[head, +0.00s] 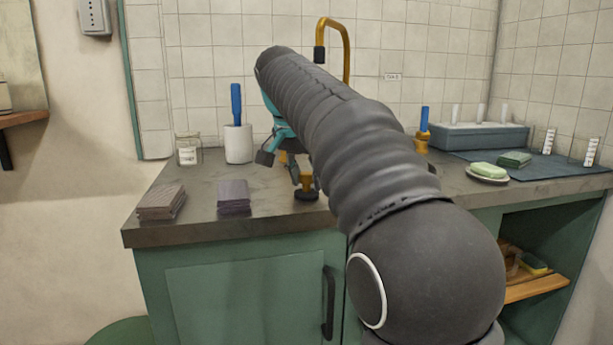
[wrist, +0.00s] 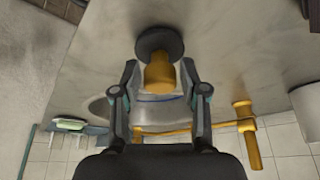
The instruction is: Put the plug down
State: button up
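The plug (head: 306,184) has a brass stem and a wide black disc at its foot. In the head view it appears to stand upright on the grey counter (head: 270,211), near its front edge. In the wrist view the plug (wrist: 160,75) lies between and just beyond the fingertips, with a visible gap on each side. My gripper (wrist: 160,72) is open. In the head view my gripper (head: 280,158) is just left of and above the plug, partly hidden by my dark arm.
Two dark stacks (head: 161,202) (head: 234,196), a glass jar (head: 188,149) and a white cup (head: 238,144) stand to the left. A brass tap (head: 346,45) rises behind my arm. A soap dish (head: 487,174) and grey box (head: 470,136) are at the right.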

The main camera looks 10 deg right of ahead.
dwell(0.3)
jog(key=p+v, duration=0.4)
jog(key=v, duration=0.8)
jog(key=shift+r, duration=0.15)
jog(key=s+d+f+n+y, duration=0.1)
jog(key=s+f+n, duration=0.2)
jog(key=s+f, duration=0.6)
jog(key=s+d+f+n+t+y, duration=0.1)
jog(key=s+f+n, duration=0.2)
jog(key=s+f, duration=0.6)
jog(key=s+d+f+n+t+y, duration=0.1)
jog(key=s+f+n, duration=0.2)
jog(key=s+f, duration=0.6)
notch_tip(320, 180, down, 3)
jog(key=shift+s+d+f, duration=0.1)
jog(key=shift+d, duration=0.05)
dwell(1.7)
